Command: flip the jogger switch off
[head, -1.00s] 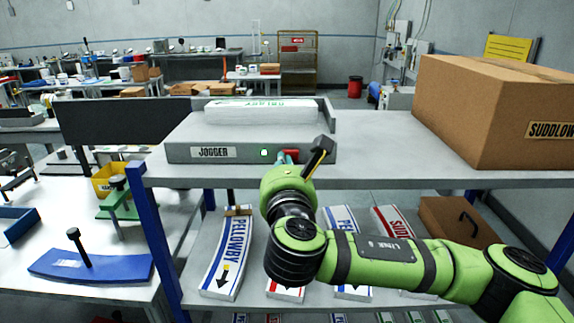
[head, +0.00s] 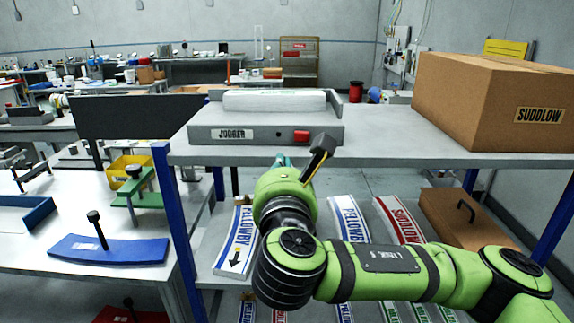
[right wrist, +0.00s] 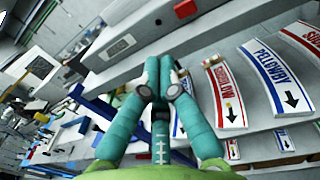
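The jogger (head: 260,137) is a grey box on the upper shelf, with a name plate, a small round lamp (head: 277,134) that looks dark, and a red switch (head: 301,136) on its front. In the right wrist view the switch (right wrist: 185,8) is at the top edge, with the lamp (right wrist: 158,22) to its left. My right gripper (head: 283,160) is below the jogger's front, clear of the switch. In the right wrist view its teal fingers (right wrist: 159,82) are together with nothing visible between them. My left gripper is out of view.
A white label stack (head: 275,101) lies on the jogger. A large SUDDLOW carton (head: 470,105) stands at the right of the shelf (head: 385,140). Label stacks (head: 352,225) and a brown case (head: 455,215) are on the lower shelf. A worktable (head: 60,215) is at left.

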